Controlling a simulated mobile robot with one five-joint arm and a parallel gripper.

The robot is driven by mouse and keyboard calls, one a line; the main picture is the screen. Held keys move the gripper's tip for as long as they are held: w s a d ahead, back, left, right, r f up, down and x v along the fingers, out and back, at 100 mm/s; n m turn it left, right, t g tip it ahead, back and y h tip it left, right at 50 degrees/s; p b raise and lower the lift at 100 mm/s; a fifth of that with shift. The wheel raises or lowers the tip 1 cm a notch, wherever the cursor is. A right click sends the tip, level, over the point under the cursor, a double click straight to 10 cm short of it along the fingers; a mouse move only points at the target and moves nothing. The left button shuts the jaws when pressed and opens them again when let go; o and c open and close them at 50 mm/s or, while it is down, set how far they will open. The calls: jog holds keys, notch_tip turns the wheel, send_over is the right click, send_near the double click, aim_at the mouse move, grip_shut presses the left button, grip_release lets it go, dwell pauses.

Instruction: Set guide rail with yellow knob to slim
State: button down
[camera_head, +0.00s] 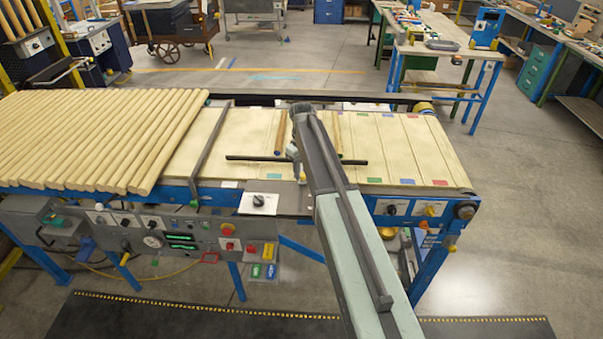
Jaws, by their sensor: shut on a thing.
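The guide rail (245,157) looks like a thin dark bar lying left to right across the pale conveyor bed, partly hidden by my arm. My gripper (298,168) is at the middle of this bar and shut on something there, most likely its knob. A small yellowish spot shows at the jaws, but the arm and jaws cover most of the knob. Coloured patches lie along the bed's near edge, including a green patch (374,180) and a blue patch (407,181). I cannot read any slim marking.
Many pale turned rods (90,140) lie side by side at the left. A dark slanted bar (210,150) separates them from the bed. A control panel (170,240) with knobs and buttons is on the near side. A workbench (450,50) stands behind right; grey floor is clear at right.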

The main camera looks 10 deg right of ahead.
jog(key=c, duration=1.1)
grip_release()
jog(key=shift+w, duration=0.3)
jog(key=shift+o, duration=0.2)
jog(key=shift+s+r, duration=0.1)
notch_tip(320, 180, up, 8)
jog(key=p, duration=0.8)
jog(key=shift+f, duration=0.2)
jog(key=s+a+m, duration=0.1)
jog(key=s+m, duration=0.5)
jog(key=s, duration=1.7)
notch_tip(320, 180, down, 17)
jog(key=s+b, duration=0.2)
jog(key=b, duration=1.5)
jog(key=shift+s+a, duration=0.15)
jog(key=shift+a, duration=0.15)
